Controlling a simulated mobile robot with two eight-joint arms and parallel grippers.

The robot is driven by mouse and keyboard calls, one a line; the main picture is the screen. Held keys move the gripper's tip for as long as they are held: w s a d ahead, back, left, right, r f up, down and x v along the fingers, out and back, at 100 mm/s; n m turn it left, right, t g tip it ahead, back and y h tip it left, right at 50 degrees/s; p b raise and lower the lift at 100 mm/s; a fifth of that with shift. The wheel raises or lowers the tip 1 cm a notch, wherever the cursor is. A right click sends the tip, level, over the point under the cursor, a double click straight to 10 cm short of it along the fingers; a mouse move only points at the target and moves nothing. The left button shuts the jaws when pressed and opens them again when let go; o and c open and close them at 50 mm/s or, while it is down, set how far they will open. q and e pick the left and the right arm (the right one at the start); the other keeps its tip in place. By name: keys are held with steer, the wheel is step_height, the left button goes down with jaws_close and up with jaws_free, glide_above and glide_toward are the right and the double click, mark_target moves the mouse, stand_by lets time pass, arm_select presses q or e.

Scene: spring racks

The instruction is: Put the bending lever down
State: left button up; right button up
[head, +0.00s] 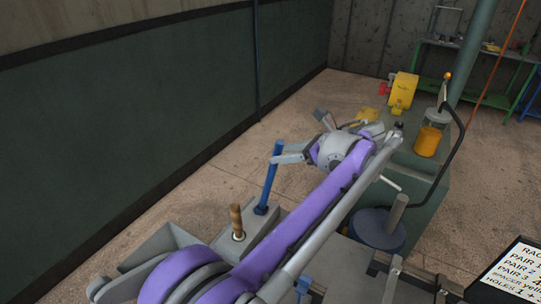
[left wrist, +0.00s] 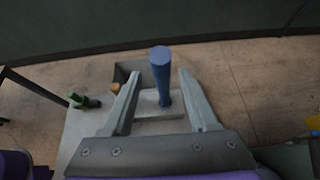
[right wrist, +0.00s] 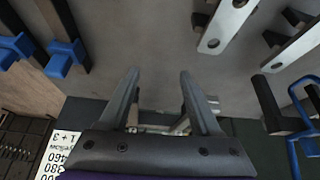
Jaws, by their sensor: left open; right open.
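The bending lever is a blue bar (head: 268,180) standing upright, its foot at a grey block (head: 262,236) on the left. In the left wrist view the lever (left wrist: 162,78) rises between my fingers, with its foot on a pale plate (left wrist: 150,103). My left gripper (left wrist: 158,88) is open, a finger on each side of the lever with gaps showing. In the head view this gripper (head: 298,138) is at the lever's upper end. My right gripper (right wrist: 160,75) is open with nothing between its fingers.
A wooden-handled tool (head: 237,221) stands beside the lever. Flat metal bars with holes (right wrist: 222,28) and blue clamps (right wrist: 65,57) surround my right gripper. A printed card (head: 517,272) lies lower right.

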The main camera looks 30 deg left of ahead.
arm_select(q)
steer(key=v, duration=0.4)
stand_by(0.5)
